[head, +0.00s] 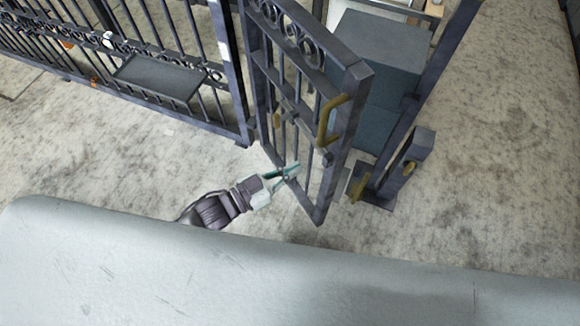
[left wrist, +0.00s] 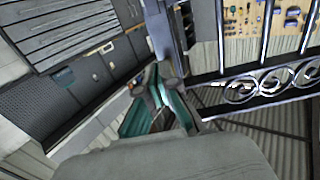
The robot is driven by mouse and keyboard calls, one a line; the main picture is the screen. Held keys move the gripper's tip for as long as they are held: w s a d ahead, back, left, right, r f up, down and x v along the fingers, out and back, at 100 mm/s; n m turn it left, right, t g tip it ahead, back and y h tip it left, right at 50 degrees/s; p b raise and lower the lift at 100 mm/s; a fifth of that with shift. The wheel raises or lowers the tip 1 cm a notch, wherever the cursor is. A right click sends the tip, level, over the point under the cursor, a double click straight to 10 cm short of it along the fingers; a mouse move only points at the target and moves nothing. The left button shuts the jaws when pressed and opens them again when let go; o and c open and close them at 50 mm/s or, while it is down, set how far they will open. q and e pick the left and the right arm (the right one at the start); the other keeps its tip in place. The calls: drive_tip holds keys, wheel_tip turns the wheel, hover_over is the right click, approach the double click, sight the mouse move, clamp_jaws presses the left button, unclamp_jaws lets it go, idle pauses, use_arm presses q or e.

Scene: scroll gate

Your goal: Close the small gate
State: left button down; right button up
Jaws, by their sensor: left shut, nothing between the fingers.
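The small gate (head: 345,130) is a dark metal leaf with scrollwork at its top and a brass handle (head: 330,120). It stands swung open toward me, with its free edge apart from the latch post (head: 402,170) on the right. My left gripper (head: 294,171) is shut and empty, at the lower bars on the left side of the leaf. I cannot tell whether it touches the bars. In the left wrist view the gripper (left wrist: 160,95) shows at the middle, with dark bars and scrollwork (left wrist: 265,90) to its right. My right gripper is not in view.
Blue-grey boxes (head: 378,48) stand behind the opening. My own pale body fills the bottom of the head view. Concrete floor (head: 470,210) is clear at the right.

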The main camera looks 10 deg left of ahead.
sight(337, 146)
use_arm(q)
drive_tip(key=x, duration=1)
drive_tip(key=shift+w+d+p, duration=0.15)
drive_tip(key=shift+w+p, duration=0.05)
drive_tip(key=shift+p, duration=0.2)
